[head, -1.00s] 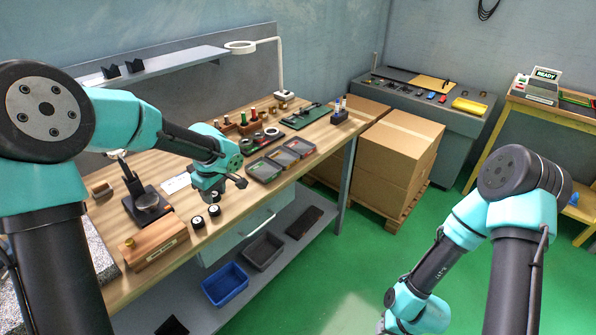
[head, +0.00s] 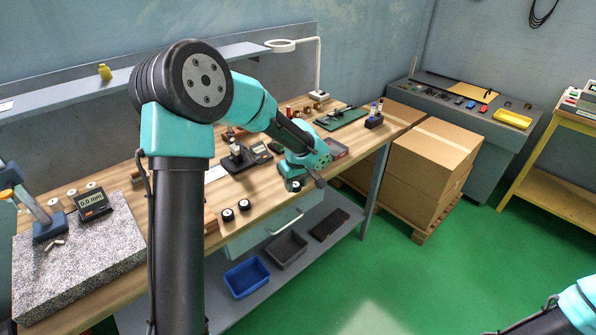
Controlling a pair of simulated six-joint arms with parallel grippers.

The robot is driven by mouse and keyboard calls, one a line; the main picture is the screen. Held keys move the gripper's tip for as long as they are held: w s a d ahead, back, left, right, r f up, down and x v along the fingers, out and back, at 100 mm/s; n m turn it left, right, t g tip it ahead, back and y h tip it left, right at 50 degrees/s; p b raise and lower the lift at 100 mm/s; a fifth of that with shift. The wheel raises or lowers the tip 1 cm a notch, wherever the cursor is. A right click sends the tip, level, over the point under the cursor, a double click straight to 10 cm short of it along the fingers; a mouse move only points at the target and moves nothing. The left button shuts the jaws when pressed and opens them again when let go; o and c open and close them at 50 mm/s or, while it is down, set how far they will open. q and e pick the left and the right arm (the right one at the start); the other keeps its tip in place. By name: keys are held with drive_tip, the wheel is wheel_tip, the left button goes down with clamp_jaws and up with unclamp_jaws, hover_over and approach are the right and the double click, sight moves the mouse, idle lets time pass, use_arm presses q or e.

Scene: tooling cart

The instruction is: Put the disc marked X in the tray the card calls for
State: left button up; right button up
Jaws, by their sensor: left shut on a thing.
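My left gripper (head: 293,184) is low over the front edge of the wooden bench, shut on a small dark thing, probably a disc. Its marking cannot be read. Two dark discs with pale tops, a left one (head: 227,214) and a right one (head: 244,205), lie on the bench to the left of the gripper; their marks are too small to read. A tray (head: 338,149) with a reddish rim shows just right of my left arm, which hides the other trays. A white card (head: 215,173) lies on the bench, unreadable. My right gripper is out of view.
A black stand gauge (head: 240,158) stands behind the discs. A granite plate (head: 90,255) with a display is at the left. A blue bin (head: 247,278) and a grey bin (head: 286,250) sit on the lower shelf. Cardboard boxes (head: 435,160) stand right of the bench.

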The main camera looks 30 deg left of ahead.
use_arm(q)
drive_tip(key=w+a, duration=0.2)
drive_tip(key=w, duration=0.2)
drive_tip(key=w+a+f, duration=0.1)
drive_tip(key=w+a, duration=0.2)
drive_tip(key=w, duration=0.2)
drive_tip(key=w+a, duration=0.3)
drive_tip(key=w, duration=0.1)
drive_tip(key=shift+w+a+f, duration=0.15)
drive_tip(key=shift+w+f, duration=0.05)
drive_tip(key=shift+w, duration=0.15)
drive_tip(key=shift+f, duration=1.8)
drive_tip(key=o, duration=0.8)
drive_tip(key=shift+f, duration=0.15)
drive_tip(key=r, duration=0.4)
drive_tip(key=d+r, duration=0.1)
drive_tip(key=r, duration=0.7)
drive_tip(key=shift+s+d+r, duration=0.15)
drive_tip(key=shift+s, duration=0.25)
